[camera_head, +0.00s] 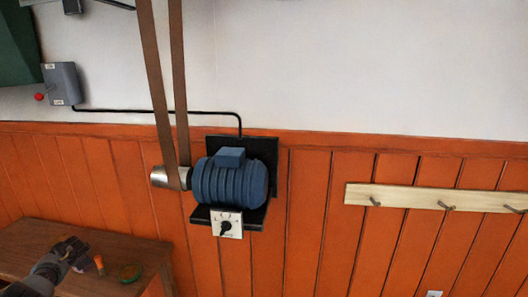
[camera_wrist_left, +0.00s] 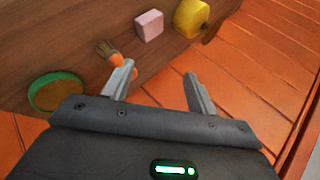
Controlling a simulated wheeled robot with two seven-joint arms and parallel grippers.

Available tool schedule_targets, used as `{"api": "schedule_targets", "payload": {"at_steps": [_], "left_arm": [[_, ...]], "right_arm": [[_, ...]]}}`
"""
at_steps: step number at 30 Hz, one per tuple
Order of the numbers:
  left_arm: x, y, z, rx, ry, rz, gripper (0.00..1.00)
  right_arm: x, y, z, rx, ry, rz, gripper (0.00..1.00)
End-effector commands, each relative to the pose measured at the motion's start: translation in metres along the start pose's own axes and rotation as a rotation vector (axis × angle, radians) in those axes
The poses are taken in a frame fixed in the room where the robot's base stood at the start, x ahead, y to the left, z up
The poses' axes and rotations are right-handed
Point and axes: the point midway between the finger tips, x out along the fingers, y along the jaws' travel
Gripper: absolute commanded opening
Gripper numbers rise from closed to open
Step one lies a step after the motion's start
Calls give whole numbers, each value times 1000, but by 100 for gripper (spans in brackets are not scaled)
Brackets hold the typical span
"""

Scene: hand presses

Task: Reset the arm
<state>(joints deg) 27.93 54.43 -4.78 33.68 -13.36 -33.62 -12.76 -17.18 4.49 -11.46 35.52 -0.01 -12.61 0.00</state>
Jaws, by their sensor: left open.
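My left gripper (camera_head: 72,250) is over the wooden bench (camera_head: 100,240) at the lower left of the head view, its arm coming in from the bottom left corner. In the left wrist view the gripper (camera_wrist_left: 160,76) is open, with its two fingers apart and nothing between them. The brush (camera_wrist_left: 107,49) with an orange handle lies close beside one fingertip; whether they touch I cannot tell. My right gripper is not in view.
The bench holds a green round dish (camera_wrist_left: 57,92), a pink block (camera_wrist_left: 149,25) and a yellow object (camera_wrist_left: 191,17). A blue motor (camera_head: 230,178) with a belt (camera_head: 160,80) is on the orange panelled wall. A hook rail (camera_head: 410,196) is at right.

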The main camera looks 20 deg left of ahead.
Motion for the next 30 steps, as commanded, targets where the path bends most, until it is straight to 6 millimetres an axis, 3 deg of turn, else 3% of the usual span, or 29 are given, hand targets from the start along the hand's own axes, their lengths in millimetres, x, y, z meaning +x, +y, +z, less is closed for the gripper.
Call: {"api": "schedule_targets", "payload": {"at_steps": [1,6,12,19,26,30], "left_arm": [[12,27,39,48,-33,0,58],[30,88,147,167,-83,-3,58],[26,129,243,272,-112,15,58],[9,156,333,371,-131,51,58],[3,263,336,299,-121,165,58],[-11,339,340,257,-119,250,58]], "right_arm": [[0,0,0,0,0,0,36],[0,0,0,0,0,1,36],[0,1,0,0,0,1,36],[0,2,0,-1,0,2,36],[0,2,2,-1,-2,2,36],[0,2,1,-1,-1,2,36]]}}
